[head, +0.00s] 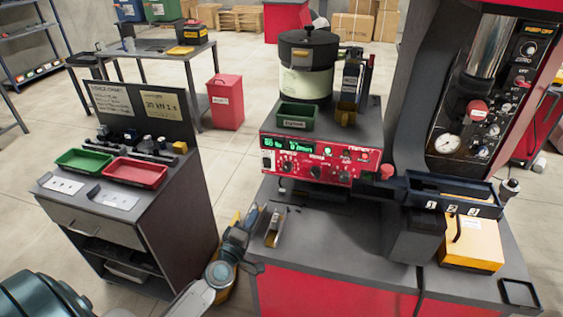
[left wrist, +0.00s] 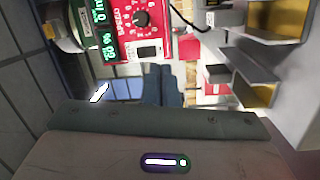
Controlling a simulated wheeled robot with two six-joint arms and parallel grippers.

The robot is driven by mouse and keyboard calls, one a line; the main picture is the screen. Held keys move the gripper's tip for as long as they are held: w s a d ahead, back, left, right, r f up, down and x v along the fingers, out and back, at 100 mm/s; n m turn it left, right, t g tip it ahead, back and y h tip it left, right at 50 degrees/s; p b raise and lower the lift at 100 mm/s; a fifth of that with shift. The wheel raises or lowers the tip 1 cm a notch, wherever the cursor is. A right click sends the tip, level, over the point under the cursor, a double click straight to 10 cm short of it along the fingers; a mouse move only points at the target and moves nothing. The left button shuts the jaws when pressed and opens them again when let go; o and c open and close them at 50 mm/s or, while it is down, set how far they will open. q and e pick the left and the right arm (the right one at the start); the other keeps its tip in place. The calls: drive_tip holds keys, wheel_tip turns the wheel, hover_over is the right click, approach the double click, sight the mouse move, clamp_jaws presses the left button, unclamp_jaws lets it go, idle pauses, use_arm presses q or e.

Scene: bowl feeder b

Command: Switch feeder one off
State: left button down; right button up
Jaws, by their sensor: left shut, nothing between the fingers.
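The feeder's red control panel (head: 312,160) faces me below the bowl (head: 306,75), with its green displays lit. The switch's exact position is too small to read. My right gripper is not in view.
A green bin (head: 295,115) stands on the feeder housing above the panel. A blue numbered tray (head: 452,192) and yellow box (head: 472,245) are at the right. A cabinet with green (head: 84,160) and red (head: 135,172) trays stands left. The bench front is mostly clear.

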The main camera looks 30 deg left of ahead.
sight(266, 161)
use_arm(q)
drive_tip(key=r+n+y, duration=0.1)
drive_tip(key=w+a+r+n+y, duration=0.1)
drive_tip(key=w+a+r+n, duration=0.1)
drive_tip(key=n, duration=0.1)
drive_tip(key=shift+a+r+y, duration=0.15)
drive_tip(key=shift+r+y, duration=0.25)
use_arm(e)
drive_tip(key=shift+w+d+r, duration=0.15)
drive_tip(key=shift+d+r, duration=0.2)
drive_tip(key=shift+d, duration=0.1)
use_arm(q)
drive_tip(key=shift+a, duration=0.1)
drive_tip(key=p+x, duration=0.1)
drive_tip(key=x, duration=1.3)
drive_tip(key=shift+r, duration=0.1)
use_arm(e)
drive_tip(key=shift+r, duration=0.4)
use_arm(q)
drive_tip(key=shift+r, duration=0.1)
